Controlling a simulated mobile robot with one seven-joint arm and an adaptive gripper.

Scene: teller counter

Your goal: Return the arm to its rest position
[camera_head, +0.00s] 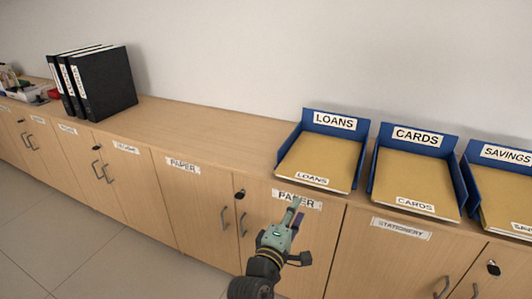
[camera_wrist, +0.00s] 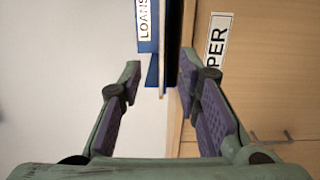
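My gripper (camera_head: 293,215) is at the lower middle of the head view, in front of the cabinet doors, below the tray labelled LOANS. In the wrist view my gripper (camera_wrist: 163,90) shows its two fingers wide apart, with purple pads and nothing between them. It is open and empty. The blue LOANS tray (camera_head: 364,151) sits on the counter, and its edge also shows beyond the fingers in the wrist view (camera_wrist: 148,32).
The wooden counter (camera_head: 205,118) runs along the wall. Blue trays labelled CARDS (camera_head: 450,150) and SAVINGS (camera_head: 470,190) stand to the right. Several black binders (camera_head: 105,85) stand at the left. The counter between binders and trays is clear. Cabinet handles (camera_head: 224,218) stick out below.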

